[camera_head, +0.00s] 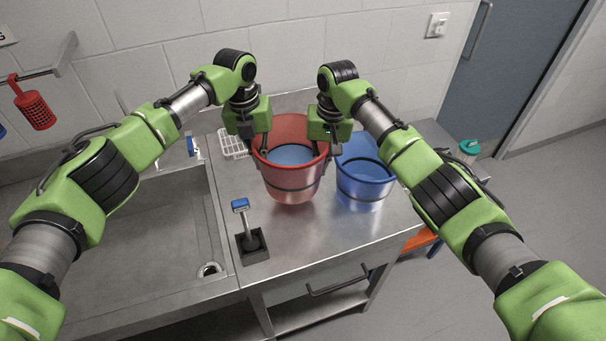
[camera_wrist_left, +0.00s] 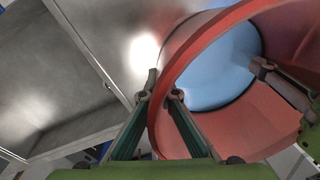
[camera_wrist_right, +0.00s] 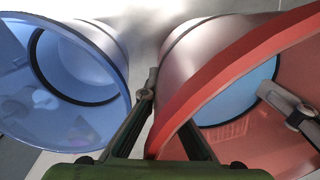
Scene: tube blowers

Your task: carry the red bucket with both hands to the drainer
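The red bucket (camera_head: 291,190), holding blue liquid, is upright over the steel counter; I cannot tell whether its base touches it. My left gripper (camera_head: 256,150) is at the left of its rim, one finger outside and one inside, closed on the wall; the rim also shows in the left wrist view (camera_wrist_left: 158,120). My right gripper (camera_head: 331,148) grips the right of the rim the same way, as the right wrist view (camera_wrist_right: 185,90) shows. A white slotted rack (camera_head: 232,143), possibly the drainer, is partly hidden behind my left gripper.
A blue bucket (camera_head: 362,190) stands close to the red bucket's right. A small dark square holder (camera_head: 250,247) with a blue-topped handle stands in front. The empty sink basin (camera_head: 130,250) with a drain hole (camera_head: 208,269) lies left. A red basket (camera_head: 35,108) hangs on the wall.

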